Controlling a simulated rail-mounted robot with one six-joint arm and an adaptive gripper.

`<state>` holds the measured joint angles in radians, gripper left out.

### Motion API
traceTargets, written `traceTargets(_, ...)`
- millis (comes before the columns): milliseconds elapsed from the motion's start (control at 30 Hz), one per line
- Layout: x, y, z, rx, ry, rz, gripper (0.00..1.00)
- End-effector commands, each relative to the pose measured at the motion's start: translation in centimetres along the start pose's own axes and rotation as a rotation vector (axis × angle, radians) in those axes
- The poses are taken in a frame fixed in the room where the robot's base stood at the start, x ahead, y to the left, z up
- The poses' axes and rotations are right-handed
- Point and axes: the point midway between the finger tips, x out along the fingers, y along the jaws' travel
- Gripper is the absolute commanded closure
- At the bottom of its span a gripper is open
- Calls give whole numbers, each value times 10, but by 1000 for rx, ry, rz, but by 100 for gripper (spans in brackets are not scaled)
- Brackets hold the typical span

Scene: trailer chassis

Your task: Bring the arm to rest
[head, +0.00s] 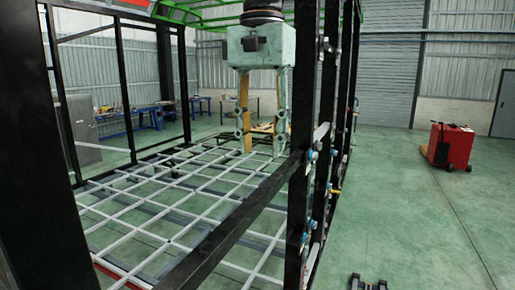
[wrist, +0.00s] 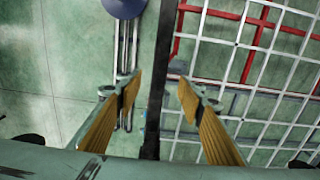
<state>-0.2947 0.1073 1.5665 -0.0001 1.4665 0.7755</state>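My gripper (head: 262,148) hangs from my arm at the top centre of the head view, fingers pointing down, just left of the black posts. In the wrist view the two tan-padded fingers of my gripper (wrist: 160,95) stand well apart with nothing held between them. A black frame bar (wrist: 157,75) runs through the gap as seen in that view; how far below the fingers it lies I cannot tell.
The trailer chassis has black posts (head: 301,195) and a white floor grid (head: 165,210); the grid also fills the right of the wrist view (wrist: 240,45). A red cart (head: 449,146) stands at right. Blue tables (head: 145,112) stand at back left. Floor at right is largely clear.

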Motion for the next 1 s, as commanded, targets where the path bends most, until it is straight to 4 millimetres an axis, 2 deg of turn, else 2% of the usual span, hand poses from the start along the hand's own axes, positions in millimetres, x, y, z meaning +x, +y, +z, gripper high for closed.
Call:
traceTargets(267, 8, 19, 6, -21, 13, -12, 65)
traceTargets(667, 43, 81, 34, -105, 62, -47, 65)
traceTargets(1000, 81, 135, 64, -182, 112, -71, 65)
